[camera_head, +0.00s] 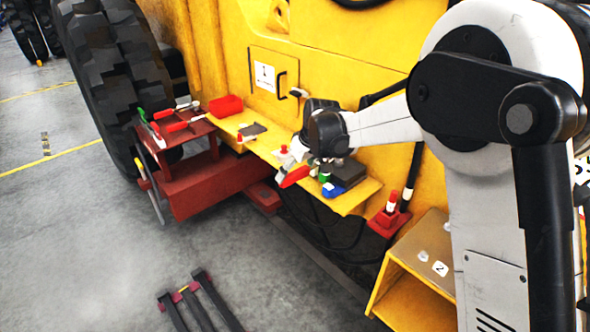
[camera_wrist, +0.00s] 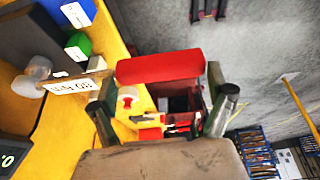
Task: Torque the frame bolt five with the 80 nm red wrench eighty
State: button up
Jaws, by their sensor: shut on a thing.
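The red wrench (camera_wrist: 160,68) shows in the wrist view as a thick red handle between the two fingers. A white tag reading 80 Nm (camera_wrist: 72,86) shows just left of it. My gripper (camera_wrist: 161,82) is shut on this handle. In the head view my gripper (camera_head: 309,164) is over the yellow ledge (camera_head: 358,197), and the red handle (camera_head: 294,177) slants out below it. The wrench's working end cannot be made out. Frame bolt five cannot be picked out in either view.
A red stand (camera_head: 186,131) with several red- and green-handled tools is at left, beside the big tyre (camera_head: 112,75). A red bin (camera_head: 226,106), a blue item (camera_head: 332,190) and a dark box (camera_head: 349,172) sit on the ledge. An open yellow box (camera_head: 412,283) stands lower right.

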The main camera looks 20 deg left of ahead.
jog(key=shift+s+d+n, duration=0.45)
jog(key=shift+d+n, duration=0.05)
jog(key=shift+d, duration=0.35)
dwell(0.4)
jog(key=shift+s+r, duration=0.1)
jog(key=shift+r, duration=1.65)
dwell(1.8)
